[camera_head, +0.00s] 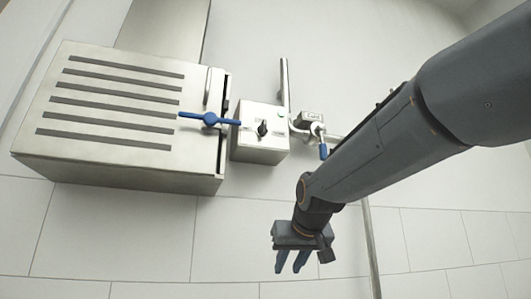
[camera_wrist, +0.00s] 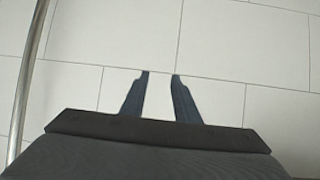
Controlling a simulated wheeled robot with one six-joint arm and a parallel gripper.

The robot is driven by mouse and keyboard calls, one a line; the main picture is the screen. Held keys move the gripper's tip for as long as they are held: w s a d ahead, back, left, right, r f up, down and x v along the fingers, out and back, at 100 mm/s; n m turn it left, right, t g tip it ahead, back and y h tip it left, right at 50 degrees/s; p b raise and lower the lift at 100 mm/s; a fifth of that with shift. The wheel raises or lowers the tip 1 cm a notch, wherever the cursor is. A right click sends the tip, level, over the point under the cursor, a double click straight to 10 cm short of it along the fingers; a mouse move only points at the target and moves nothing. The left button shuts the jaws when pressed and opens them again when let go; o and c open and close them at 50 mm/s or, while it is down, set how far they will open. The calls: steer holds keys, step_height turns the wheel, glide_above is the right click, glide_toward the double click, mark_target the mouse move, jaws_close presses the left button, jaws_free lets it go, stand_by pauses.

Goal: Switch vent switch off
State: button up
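A pale metal control box (camera_head: 245,149) on the wall carries a black rotary knob (camera_head: 262,128), which looks like the vent switch. A small green spot shows near the box's upper right edge. Any marking for the knob's position is too small to read. My gripper (camera_head: 287,271) hangs below and slightly right of the box, well apart from it, with its fingers pointing down. In the wrist view, its two dark fingers (camera_wrist: 161,76) stand apart with nothing between them. The knob is not in the wrist view.
A large slotted metal cabinet (camera_head: 110,161) with a blue lever (camera_head: 210,120) is left of the box. A tap with a blue handle (camera_head: 323,152) and a pipe (camera_head: 284,82) are at its right. Tiled surface below is clear; a rail (camera_wrist: 28,85) runs left in the wrist view.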

steer(key=s+a+r+t+y+p, duration=0.1)
steer(key=s+r+t, duration=0.1)
steer(key=r, duration=0.8)
steer(key=s+a+r+t, duration=0.1)
steer(key=a+r, duration=0.1)
steer(key=r, duration=0.8)
steer(key=n+t+y+p, duration=0.1)
steer(key=t+y+p, duration=0.1)
steer(key=t, duration=0.1)
glide_toward(265, 124)
steer(key=w, duration=0.1)
steer(key=p+x, duration=0.1)
steer(key=x, duration=0.3)
steer(key=p+x, duration=0.2)
steer(key=x, duration=0.2)
steer(key=shift+s+a, duration=0.1)
steer(key=shift+a, duration=0.1)
jaws_close()
